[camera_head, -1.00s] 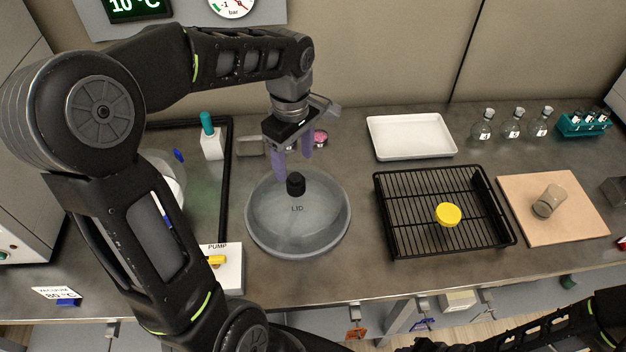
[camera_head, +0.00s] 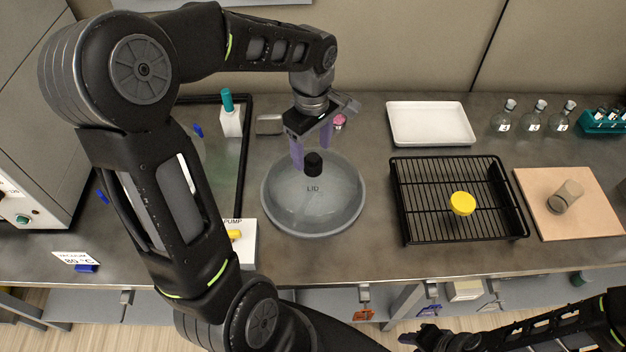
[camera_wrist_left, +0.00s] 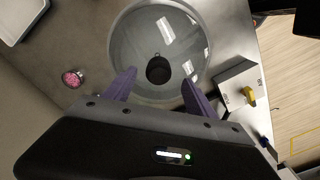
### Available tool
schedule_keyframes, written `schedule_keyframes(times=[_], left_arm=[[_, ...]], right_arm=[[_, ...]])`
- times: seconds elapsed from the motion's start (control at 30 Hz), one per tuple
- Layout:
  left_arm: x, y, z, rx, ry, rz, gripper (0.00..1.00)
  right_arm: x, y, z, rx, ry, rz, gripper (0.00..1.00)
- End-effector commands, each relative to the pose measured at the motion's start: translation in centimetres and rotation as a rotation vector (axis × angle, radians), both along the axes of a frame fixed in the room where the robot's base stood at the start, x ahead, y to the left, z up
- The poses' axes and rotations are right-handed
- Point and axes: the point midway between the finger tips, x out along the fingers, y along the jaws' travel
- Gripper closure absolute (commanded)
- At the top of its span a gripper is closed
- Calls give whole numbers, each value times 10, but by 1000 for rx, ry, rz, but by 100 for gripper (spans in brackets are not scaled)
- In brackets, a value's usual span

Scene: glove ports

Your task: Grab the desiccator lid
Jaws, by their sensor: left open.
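The desiccator lid (camera_head: 290,205) is a grey, see-through dome marked LID, with a black knob (camera_head: 313,166) on top. It sits on the bench left of the black rack. My left gripper (camera_head: 312,148) is open, its two purple fingers pointing down just behind and above the knob. In the left wrist view the lid (camera_wrist_left: 135,45) fills the top middle. There the knob (camera_wrist_left: 159,70) appears between the open fingers (camera_wrist_left: 158,79), with no visible contact. My right gripper (camera_head: 418,338) is low at the bottom edge, away from the lid; its finger opening is unclear.
A white pump box (camera_head: 242,252) stands close to the lid's front left. A pink-filled jar (camera_head: 339,122) is behind the lid. The black wire rack (camera_head: 425,225) holds a yellow-capped item (camera_head: 462,203). A white tray (camera_head: 430,125) lies behind the rack.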

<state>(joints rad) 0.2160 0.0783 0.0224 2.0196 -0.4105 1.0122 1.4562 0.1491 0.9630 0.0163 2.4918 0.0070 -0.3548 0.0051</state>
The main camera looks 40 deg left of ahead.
Motion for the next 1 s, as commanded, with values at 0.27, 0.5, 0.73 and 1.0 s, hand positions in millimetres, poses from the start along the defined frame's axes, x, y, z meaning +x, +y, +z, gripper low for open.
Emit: schedule_keyframes(times=[0.27,0.5,0.73,1.0], left_arm=[[2,-1,-37,-1,5,1,35],[3,-1,-47,0,0,-1,35],[3,-1,-47,0,1,-1,35],[3,-1,-47,0,1,0,38]], right_arm=[[-2,-1,13,-3,5,-1,64],[-2,-1,13,-4,6,-1,64],[-2,-1,13,-4,6,-1,64],[-2,-1,13,-3,5,-1,64]])
